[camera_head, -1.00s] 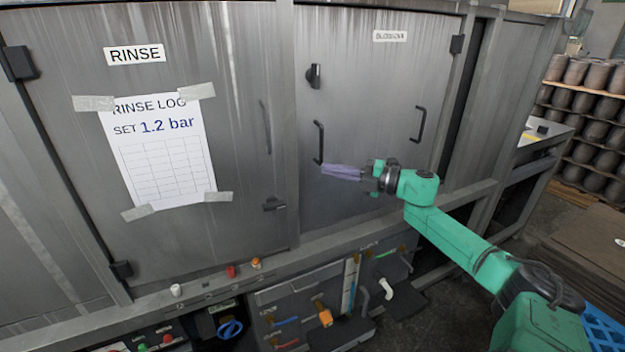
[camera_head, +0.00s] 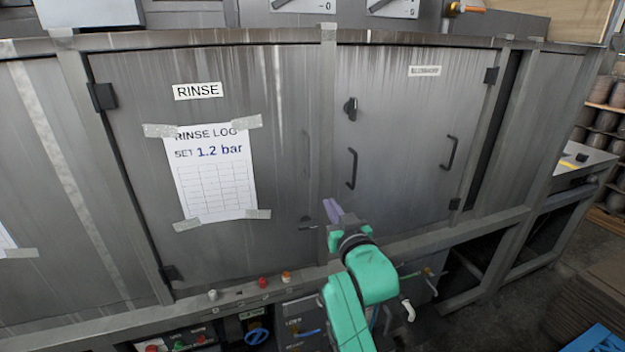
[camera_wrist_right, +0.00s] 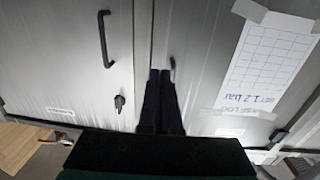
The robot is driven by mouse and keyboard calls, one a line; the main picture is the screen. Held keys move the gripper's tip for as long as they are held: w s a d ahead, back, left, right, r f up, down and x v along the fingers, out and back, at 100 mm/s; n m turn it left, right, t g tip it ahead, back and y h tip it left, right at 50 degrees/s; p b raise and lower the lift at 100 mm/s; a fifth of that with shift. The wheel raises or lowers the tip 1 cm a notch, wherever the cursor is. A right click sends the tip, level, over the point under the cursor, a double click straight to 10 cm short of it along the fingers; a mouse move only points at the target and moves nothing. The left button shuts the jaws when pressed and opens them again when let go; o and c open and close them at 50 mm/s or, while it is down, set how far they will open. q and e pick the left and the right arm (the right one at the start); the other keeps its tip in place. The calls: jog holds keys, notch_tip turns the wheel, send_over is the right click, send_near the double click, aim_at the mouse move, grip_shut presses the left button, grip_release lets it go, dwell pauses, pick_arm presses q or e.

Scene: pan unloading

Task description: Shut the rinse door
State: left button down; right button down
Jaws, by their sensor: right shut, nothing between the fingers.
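The grey rinse door (camera_head: 258,95) is at the left in the head view, with a "RINSE" label (camera_head: 197,91) and a taped rinse log (camera_head: 214,180). Its hinges are on its left side and a small latch (camera_head: 308,223) sits near its lower right edge. The door looks about flush with the frame; a small gap cannot be ruled out. My right gripper (camera_head: 333,211) is shut and empty in front of the post beside the door's right edge. Its dark fingers (camera_wrist_right: 160,100) show in the wrist view, with the log (camera_wrist_right: 268,65) to their right. My left gripper is not in view.
A second door (camera_head: 400,120) to the right has a black handle (camera_head: 352,168) and a knob (camera_head: 350,109); this handle also shows in the wrist view (camera_wrist_right: 104,40). A ledge with buttons (camera_head: 262,283) runs below.

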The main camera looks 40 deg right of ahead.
aim_at(314, 177)
jog(key=p+x, duration=0.3)
jog(key=x, duration=0.8)
jog(key=shift+w+r+p, duration=0.15)
jog(key=shift+w+p, duration=0.15)
jog(key=shift+w, duration=0.15)
